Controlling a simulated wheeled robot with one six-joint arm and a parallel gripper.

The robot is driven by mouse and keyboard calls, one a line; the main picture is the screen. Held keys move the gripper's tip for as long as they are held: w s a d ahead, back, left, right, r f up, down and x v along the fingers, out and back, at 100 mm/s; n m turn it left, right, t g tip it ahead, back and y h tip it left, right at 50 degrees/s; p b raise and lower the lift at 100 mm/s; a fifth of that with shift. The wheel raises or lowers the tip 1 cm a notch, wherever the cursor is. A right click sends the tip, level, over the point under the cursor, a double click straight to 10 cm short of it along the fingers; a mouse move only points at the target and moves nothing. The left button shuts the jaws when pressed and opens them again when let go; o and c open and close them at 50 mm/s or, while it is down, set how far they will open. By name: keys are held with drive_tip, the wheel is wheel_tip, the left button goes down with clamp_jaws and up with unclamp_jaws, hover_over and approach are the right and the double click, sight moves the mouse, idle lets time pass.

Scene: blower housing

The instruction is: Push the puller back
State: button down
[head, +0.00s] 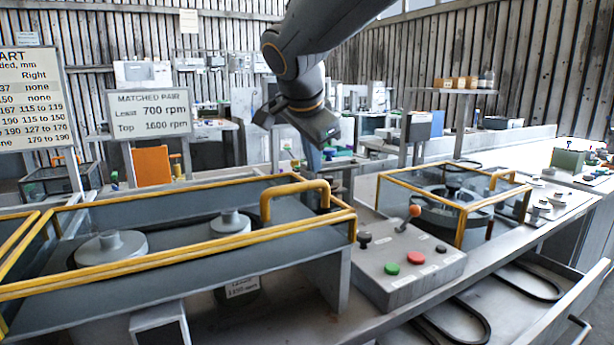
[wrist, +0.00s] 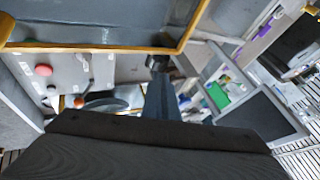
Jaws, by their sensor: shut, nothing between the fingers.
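My gripper (head: 315,160) hangs pointing down behind the yellow-railed guard, left of the grey control box (head: 402,265). It is shut and empty. In the wrist view its fingers (wrist: 158,64) reach toward the guard's corner. The control box carries a black knob (head: 364,238), an orange-tipped lever (head: 412,211) and green, red and black buttons. I cannot tell which part is the puller. In the wrist view the red button (wrist: 43,70) and the orange tip (wrist: 79,103) lie left of the fingers, apart from them.
The guard's yellow handle (head: 295,187) rises near my gripper. Inside the guard are two round grey hubs (head: 110,246). A second yellow-framed guard (head: 455,200) stands right of the control box. An open drawer (head: 540,305) with dark belts is at the front right. Signboards (head: 150,112) stand behind.

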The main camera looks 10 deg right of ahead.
sight(309, 180)
drive_tip(key=shift+w+d+f+p, duration=0.1)
drive_tip(key=shift+w+f+p, duration=0.2)
drive_tip(key=shift+w+f, duration=1.1)
drive_tip(key=shift+w+d+f+p, duration=0.1)
drive_tip(key=shift+w+f+p, duration=0.15)
drive_tip(key=shift+w+f, duration=1.15)
drive_tip(key=shift+w+d+f+p, duration=0.1)
drive_tip(key=shift+w+f+p, duration=0.2)
drive_tip(key=shift+w+f, duration=1.1)
drive_tip(key=shift+w+r, duration=0.35)
